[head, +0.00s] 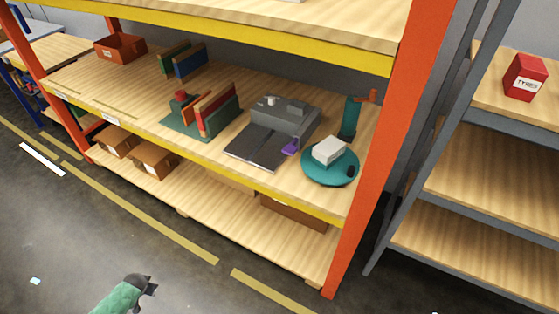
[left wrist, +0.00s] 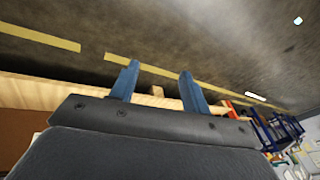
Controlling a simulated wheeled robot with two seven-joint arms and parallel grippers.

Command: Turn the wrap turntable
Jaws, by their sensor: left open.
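The wrap turntable (head: 325,177) is a round teal disc at the right end of the middle shelf. A white box (head: 330,150) sits on it, and a small dark knob (head: 351,171) stands near its right rim. A teal post (head: 350,118) with an orange arm stands just behind it. My left gripper (head: 151,287) is low at the bottom of the head view, over the floor in front of the rack, far from the turntable. In the left wrist view its two blue fingers (left wrist: 159,72) are apart with nothing between them. My right gripper is out of view.
The rack's orange upright (head: 375,140) stands right of the turntable, and a yellow beam (head: 215,163) edges the shelf. A grey plotter (head: 285,118) with a purple part is left of the turntable. Books stand farther left. The upper shelf overhangs.

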